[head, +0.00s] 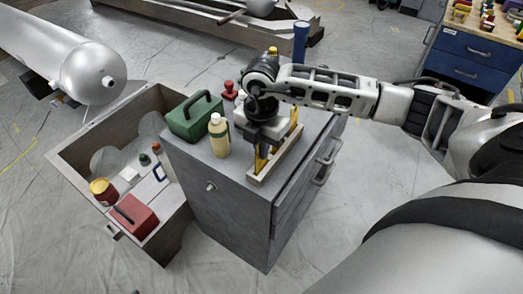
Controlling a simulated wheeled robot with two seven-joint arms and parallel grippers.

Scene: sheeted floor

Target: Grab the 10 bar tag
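My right gripper (276,140) reaches over the top of the grey cabinet (225,200) and points down. Its two yellow fingers are spread apart, one at the near left and one at the far right. They are at a narrow beige tray (262,180) on the cabinet top; whether they touch it, I cannot tell. The gripper body hides much of the tray and whatever lies between the fingers. I cannot make out a 10 bar tag or any lettering. My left gripper is not in view.
A green toolbox (195,118), a cream bottle (219,137) and a red stamp-like object (229,90) stand left of the gripper. A blue cylinder (300,42) stands behind. An open grey bin (85,178) holds a red box (133,214). A silver tank (90,70) is far left.

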